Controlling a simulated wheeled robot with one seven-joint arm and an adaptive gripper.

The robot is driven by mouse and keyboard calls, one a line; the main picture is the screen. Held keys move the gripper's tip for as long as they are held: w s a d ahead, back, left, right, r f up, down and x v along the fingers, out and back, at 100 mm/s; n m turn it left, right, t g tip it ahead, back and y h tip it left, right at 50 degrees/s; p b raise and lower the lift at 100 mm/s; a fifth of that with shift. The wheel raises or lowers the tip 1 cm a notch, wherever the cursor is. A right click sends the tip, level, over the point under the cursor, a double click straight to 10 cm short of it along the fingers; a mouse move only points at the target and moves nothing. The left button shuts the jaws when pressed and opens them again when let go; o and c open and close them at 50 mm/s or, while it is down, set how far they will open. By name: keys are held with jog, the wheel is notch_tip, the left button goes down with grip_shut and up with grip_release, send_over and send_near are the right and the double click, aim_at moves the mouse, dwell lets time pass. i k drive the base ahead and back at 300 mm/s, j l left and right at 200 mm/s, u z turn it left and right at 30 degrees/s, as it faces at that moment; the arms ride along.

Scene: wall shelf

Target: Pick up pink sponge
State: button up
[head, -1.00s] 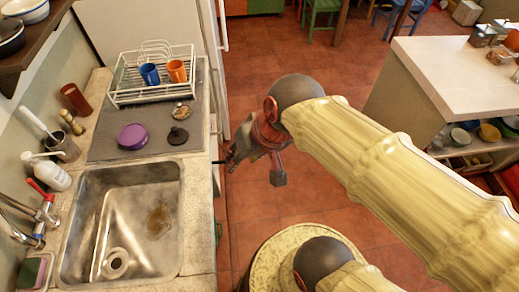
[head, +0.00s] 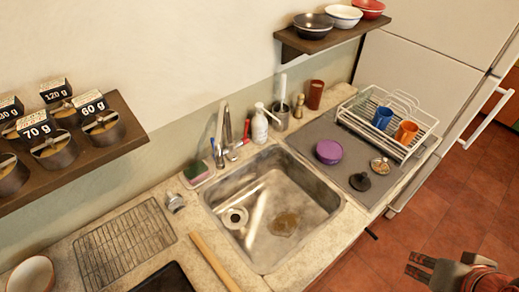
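A small sponge (head: 197,170) with a dark green top and a pinkish lower edge lies behind the sink's left back corner, close to the wall. It sits on a small pale holder (head: 199,179). My gripper (head: 411,264) is at the lower right, over the floor beyond the counter's front edge, far from the sponge. Its two fingers point left and look apart, with nothing between them.
The sink (head: 270,205) lies between my gripper and the sponge. A tap (head: 222,140), a white soap bottle (head: 260,124) and a grey knob-like item (head: 174,202) stand near the sponge. A wall shelf (head: 75,160) with several tins overhangs the left counter.

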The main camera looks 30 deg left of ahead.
aim_at(198, 171)
jog(key=u, duration=2)
jog(key=l+z, duration=0.1)
jog(key=z, duration=1.15)
jog(key=u, duration=1.25)
jog(key=l, duration=0.2)
